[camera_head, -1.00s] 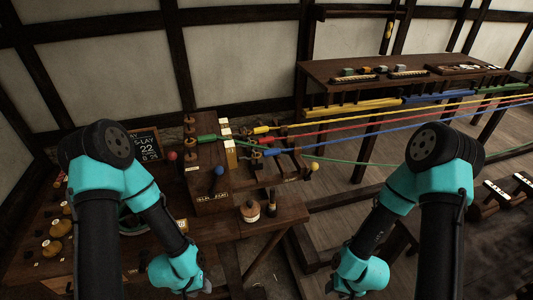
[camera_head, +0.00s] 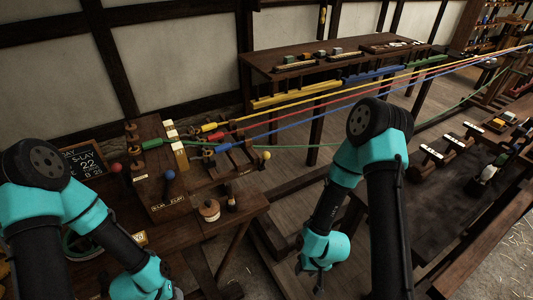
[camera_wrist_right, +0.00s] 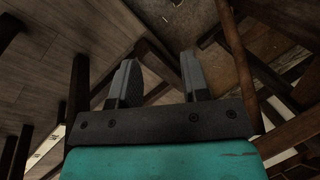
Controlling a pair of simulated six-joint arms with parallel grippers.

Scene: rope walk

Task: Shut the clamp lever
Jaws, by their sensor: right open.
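Three ball-tipped levers show on the dark wooden rope bench: a red ball (camera_head: 116,168) at its left, a blue ball (camera_head: 169,174) on its front and a yellow ball (camera_head: 266,155) at its right. I cannot tell which is the clamp lever. My right gripper (camera_head: 318,285) hangs to the right of the bench, apart from all three. In the right wrist view its two fingers (camera_wrist_right: 158,80) stand apart with nothing between them. My left gripper (camera_head: 177,293) is at the bottom edge, below the bench, and its fingers are too small to read.
Yellow, red and blue ropes (camera_head: 330,105) stretch from the bench toward the far right, with a green one lower. A long table (camera_head: 285,70) stands behind them. A squat wooden pot (camera_head: 210,211) sits at the bench front. A chalkboard (camera_head: 84,165) leans at left. Floor is open beyond the bench.

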